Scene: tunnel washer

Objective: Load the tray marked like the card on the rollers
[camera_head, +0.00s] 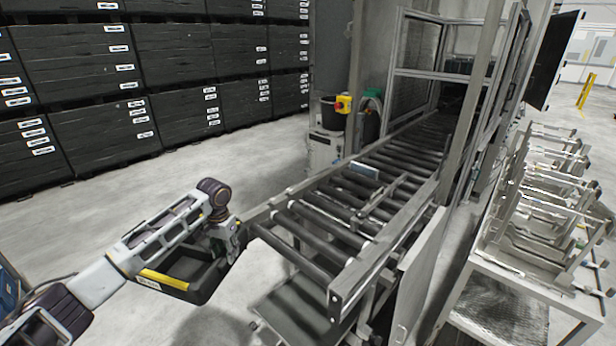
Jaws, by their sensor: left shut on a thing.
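A black tray (207,288) with a yellow strip and a small white label on its near edge hangs in front of the left end of the roller conveyor (342,262). My left gripper (229,238) is shut on the tray's far right rim. The tray is held in the air, close to the conveyor's near left corner; the picture does not settle whether they touch. A small pale flat piece (364,171) lies on the rollers farther up; I cannot tell if it is the card, and no marking is readable. My right gripper is out of view.
The conveyor runs back into a framed machine opening (452,95). A metal bench (545,275) with several metal racks stands at the right. Stacked black crates (102,130) line the back left. The near rollers are clear.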

